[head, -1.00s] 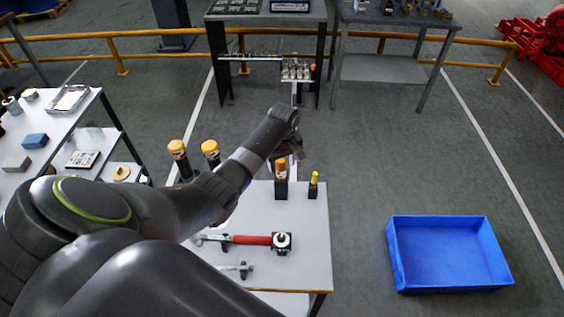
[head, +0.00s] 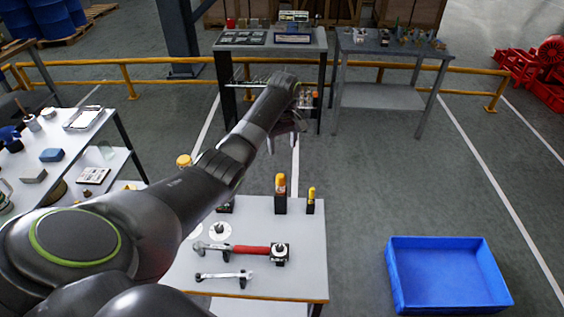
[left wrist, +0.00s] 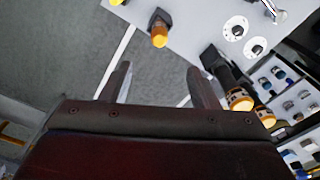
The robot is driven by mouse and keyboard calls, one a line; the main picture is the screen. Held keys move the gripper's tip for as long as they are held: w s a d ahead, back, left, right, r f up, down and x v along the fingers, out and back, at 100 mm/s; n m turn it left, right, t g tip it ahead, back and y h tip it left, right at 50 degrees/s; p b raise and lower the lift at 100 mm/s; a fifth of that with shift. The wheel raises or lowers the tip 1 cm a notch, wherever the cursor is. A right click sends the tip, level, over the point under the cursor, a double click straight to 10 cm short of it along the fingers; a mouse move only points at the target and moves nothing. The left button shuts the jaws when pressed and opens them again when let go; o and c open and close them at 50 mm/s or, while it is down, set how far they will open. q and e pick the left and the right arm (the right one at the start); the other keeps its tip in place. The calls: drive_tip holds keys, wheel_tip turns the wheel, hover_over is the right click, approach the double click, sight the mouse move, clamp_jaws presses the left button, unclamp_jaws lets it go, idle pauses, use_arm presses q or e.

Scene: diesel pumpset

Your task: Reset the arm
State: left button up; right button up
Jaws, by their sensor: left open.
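My left arm reaches from the lower left across the white table (head: 310,235) in the head view. Its left gripper (head: 288,135) is in the air beyond the table's far edge, partly seen behind the wrist. In the left wrist view the two fingers of the left gripper (left wrist: 160,78) stand apart, with grey floor and a white line between them. Nothing is held. My right gripper shows in neither view.
On the white table stand two yellow-topped tools (head: 280,193). A red-handled tool (head: 245,249) and a wrench (head: 224,276) lie nearer. A blue crate (head: 447,242) sits on the floor at right. Two workbenches (head: 268,40) and a yellow rail (head: 460,68) stand behind.

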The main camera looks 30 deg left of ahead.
use_arm(q)
drive_tip(key=shift+a+r, duration=0.1)
drive_tip(key=shift+r, duration=0.55)
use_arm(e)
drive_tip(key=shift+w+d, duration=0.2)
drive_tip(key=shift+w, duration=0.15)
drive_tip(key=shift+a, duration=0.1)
